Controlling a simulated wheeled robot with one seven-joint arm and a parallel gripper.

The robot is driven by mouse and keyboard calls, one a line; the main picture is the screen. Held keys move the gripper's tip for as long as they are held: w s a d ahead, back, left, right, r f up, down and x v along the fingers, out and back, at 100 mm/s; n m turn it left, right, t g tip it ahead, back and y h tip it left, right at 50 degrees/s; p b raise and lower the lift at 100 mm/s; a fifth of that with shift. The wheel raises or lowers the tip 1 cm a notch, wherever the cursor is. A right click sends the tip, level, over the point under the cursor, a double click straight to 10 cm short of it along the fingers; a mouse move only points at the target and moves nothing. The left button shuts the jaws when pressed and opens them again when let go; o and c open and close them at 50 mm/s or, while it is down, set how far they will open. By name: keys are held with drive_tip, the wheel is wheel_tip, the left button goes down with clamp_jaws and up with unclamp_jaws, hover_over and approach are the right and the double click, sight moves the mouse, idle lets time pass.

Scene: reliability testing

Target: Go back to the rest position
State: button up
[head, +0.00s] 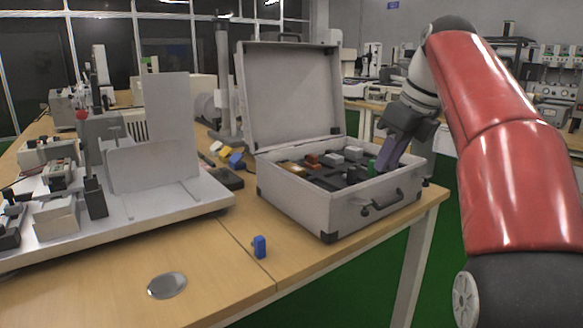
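My gripper (383,168) is at the right side of the open grey case (330,213). Its fingers point down and left into the case, close above its contents. A small green piece (371,168) is right beside the fingertips. I cannot tell whether the fingers touch or hold it, nor whether they are open or shut. My red arm comes in from the right and hides part of the room behind it.
The case lid (290,97) stands upright at the back. Several coloured blocks lie in the case. A blue block (260,246) and a round metal disc (167,285) lie on the wooden table (215,275). A white test rig (150,205) fills the left.

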drive_tip(key=s+a+f+n+t+h, duration=0.1)
drive_tip(key=s+a+f+n+h, duration=0.1)
drive_tip(key=s+f+n, duration=2.2)
wheel_tip(320, 180, down, 2)
drive_tip(key=n, duration=0.3)
drive_tip(key=shift+s+a+n+t+h, duration=0.15)
drive_tip(key=shift+a+n+t+h, duration=0.15)
drive_tip(key=shift+n+t, duration=0.1)
drive_tip(key=shift+f, duration=0.1)
